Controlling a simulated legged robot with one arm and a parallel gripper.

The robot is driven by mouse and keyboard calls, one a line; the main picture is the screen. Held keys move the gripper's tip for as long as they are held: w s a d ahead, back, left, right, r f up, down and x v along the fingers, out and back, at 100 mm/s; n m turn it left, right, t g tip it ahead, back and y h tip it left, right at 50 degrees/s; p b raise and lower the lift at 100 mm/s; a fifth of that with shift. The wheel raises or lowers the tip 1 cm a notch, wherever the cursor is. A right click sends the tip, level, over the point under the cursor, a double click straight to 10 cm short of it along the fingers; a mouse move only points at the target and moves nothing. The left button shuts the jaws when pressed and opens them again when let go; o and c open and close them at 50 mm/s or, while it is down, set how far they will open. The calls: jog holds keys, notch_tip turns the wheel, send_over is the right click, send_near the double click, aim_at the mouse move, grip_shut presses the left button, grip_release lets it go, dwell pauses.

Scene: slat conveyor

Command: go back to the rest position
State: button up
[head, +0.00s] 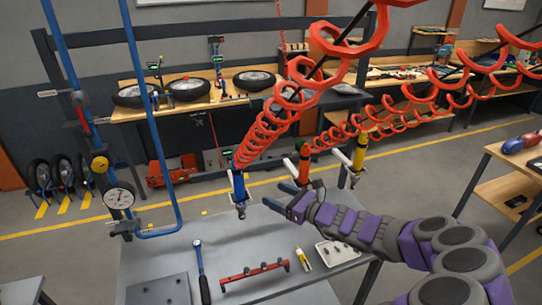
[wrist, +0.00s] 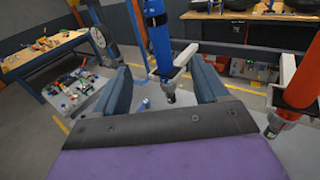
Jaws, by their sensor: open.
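My gripper (head: 275,194) is open and empty above the grey table (head: 150,258), to the right of a hanging blue tool (head: 239,188). In the wrist view its two fingers (wrist: 160,70) stand wide apart. The blue tool (wrist: 158,38) shows between them there, beyond the fingertips, with no visible contact. A red tool (head: 304,166) hangs just behind my gripper in the head view; it also shows at the right of the wrist view (wrist: 300,80). A yellow tool (head: 358,155) hangs farther right.
Red coiled hoses (head: 265,135) run above my arm. On the table lie a ratchet (head: 201,270), a red rail (head: 255,272), a yellow bottle (head: 303,259) and a white tray (head: 338,252). A blue frame with a gauge (head: 118,198) stands left. A wooden bench (head: 510,185) stands right.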

jog(key=s+a+r+n+g+y+b, duration=0.2)
jog(key=s+a+r+n+g, duration=0.5)
jog(key=s+a+n, duration=0.4)
jog(key=s+a+f+n+g+h+b, duration=0.2)
jog(key=s+n+g, duration=0.35)
jog(key=s, duration=0.75)
jog(key=s+d+f+n+h+b, duration=0.1)
jog(key=s+d+f+n+h, duration=0.25)
jog(key=s, duration=0.35)
jog(key=s+d+f+n+h+b, duration=0.2)
jog(key=s+d+f+n+h, duration=0.15)
jog(key=s, duration=0.25)
jog(key=s+d+f+n+h+b, duration=0.1)
jog(key=s+d+f+h, duration=0.1)
jog(key=d, duration=0.5)
jog(key=s+d+f+n+h+b, duration=0.1)
jog(key=s+d+f+h, duration=0.1)
jog(key=s+d+h, duration=0.2)
jog(key=s+d, duration=0.2)
jog(key=shift+s+d+f+h, duration=0.3)
jog(key=shift+s+d, duration=0.05)
jog(key=shift+s, duration=0.05)
